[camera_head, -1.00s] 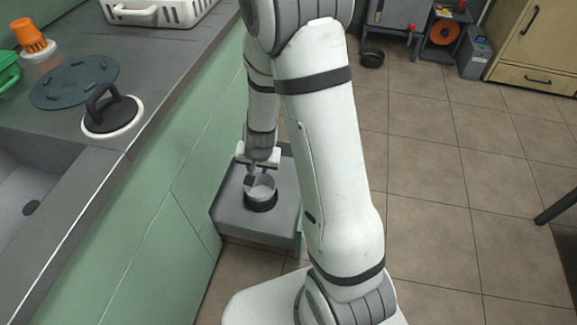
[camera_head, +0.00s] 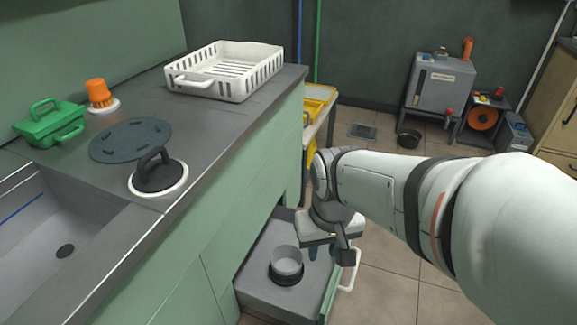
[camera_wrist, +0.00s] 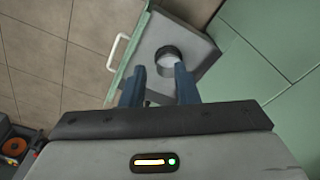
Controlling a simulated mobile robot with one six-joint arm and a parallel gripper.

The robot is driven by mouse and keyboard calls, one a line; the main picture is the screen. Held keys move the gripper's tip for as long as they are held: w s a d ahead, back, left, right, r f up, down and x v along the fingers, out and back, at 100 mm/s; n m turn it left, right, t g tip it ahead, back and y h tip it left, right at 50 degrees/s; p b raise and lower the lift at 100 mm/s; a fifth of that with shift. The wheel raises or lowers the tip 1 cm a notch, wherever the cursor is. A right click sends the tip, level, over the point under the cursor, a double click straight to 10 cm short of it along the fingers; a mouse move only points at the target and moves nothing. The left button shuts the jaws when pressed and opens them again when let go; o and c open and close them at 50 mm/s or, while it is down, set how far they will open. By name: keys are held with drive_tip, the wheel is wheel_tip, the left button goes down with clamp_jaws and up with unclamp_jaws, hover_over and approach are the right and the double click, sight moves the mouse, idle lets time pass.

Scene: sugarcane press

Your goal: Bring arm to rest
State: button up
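My gripper (camera_head: 322,250) hangs above the right side of an open drawer (camera_head: 258,284), near its handle. It also shows in the wrist view (camera_wrist: 158,84), where its two blue fingers stand apart with nothing held between them. A round metal cup with a dark lower band (camera_head: 287,266) stands upright in the drawer, to the left of my gripper. The cup also appears just beyond the fingertips in the wrist view (camera_wrist: 168,58). My arm reaches in from the right of the head view.
The green cabinet (camera_head: 215,215) carries a counter with a white basket (camera_head: 228,72), a green box (camera_head: 50,124), a dark disc and a sink. A grey machine (camera_head: 440,84) stands at the back right. The drawer's white handle (camera_head: 350,270) sticks out. Tiled floor lies clear right of it.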

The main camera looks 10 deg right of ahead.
wheel_tip(320, 180, up, 32)
drive_tip(key=t+p, duration=0.1)
drive_tip(key=p, duration=2.8)
drive_tip(key=shift+s+r, duration=0.2)
drive_tip(key=shift+s, duration=0.05)
